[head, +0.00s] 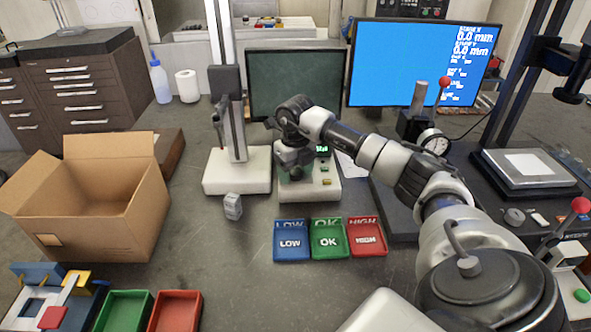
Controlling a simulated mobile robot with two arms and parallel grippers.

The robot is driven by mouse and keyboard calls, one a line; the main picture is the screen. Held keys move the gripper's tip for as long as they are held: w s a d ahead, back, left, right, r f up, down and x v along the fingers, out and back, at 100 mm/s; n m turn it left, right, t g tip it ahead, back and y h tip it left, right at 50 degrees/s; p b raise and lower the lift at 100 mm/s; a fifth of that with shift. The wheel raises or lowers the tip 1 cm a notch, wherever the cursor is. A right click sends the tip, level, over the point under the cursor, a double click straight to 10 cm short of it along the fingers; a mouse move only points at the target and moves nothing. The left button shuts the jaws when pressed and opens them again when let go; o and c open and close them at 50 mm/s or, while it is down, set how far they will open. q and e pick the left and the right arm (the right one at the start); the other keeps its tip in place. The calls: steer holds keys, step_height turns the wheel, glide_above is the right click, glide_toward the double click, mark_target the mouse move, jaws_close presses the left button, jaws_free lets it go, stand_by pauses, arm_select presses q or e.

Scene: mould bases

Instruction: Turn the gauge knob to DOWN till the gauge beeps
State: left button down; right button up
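The gauge unit (322,190) is a pale box with a small green lit display (322,150) and a yellow button, on the bench in front of a dark screen. My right arm reaches in from the lower right, across the bench. My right gripper (290,162) is at the left part of the unit's front, over the place where a dark round knob (297,173) partly shows. The gripper hides much of that face, so I cannot tell whether it touches the knob or which way the knob points. Its fingers are too small and dark to read. My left gripper is out of view.
A measuring stand (237,172) with a tall column is just left of the unit, a small grey block (232,207) before it. LOW (290,254), OK (328,252) and HIGH (367,250) trays lie in front. An open cardboard box (100,225) is left.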

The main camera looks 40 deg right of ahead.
steer(key=c, duration=0.9)
